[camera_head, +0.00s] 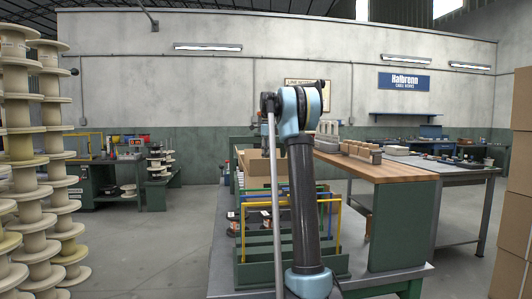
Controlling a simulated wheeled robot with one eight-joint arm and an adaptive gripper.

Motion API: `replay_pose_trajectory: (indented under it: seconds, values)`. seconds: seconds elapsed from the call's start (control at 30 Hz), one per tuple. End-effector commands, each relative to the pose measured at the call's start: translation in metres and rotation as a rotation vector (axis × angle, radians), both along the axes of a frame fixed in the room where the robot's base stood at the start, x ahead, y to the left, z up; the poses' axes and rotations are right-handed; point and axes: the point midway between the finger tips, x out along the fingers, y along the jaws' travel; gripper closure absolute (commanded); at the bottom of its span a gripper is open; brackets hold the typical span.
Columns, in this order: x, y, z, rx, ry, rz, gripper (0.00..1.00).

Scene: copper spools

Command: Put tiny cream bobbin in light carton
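My arm stands upright in the middle of the view, and its blue elbow hides part of the bench behind it. I cannot make out my gripper. A light tan carton (257,168) sits on the green bench just left of my arm, partly hidden by it. I cannot pick out the tiny cream bobbin with certainty. Small pale upright items (327,128) stand at the back of the wooden-topped bench, too small to identify. Small dark and copper-coloured spools (234,217) lie low on the bench, left of my arm.
A wooden-topped bench (400,173) with several small tan blocks (362,151) extends right. Yellow and blue frames (339,225) rise around green trays (262,272) near my arm. Tall stacks of large cream spools (33,215) stand left, and stacked cartons (512,225) right. Floor at left centre is clear.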

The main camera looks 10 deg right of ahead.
Motion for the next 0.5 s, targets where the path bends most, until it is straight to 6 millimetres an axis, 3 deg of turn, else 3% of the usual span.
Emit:
replay_pose_trajectory:
  seconds: [0.3, 0.5]
  values:
    - [0.000, -0.001, -0.066, 0.000, 0.000, -0.001, 0.90]
    - [0.000, -0.001, -0.090, 0.000, 0.000, -0.001, 0.90]
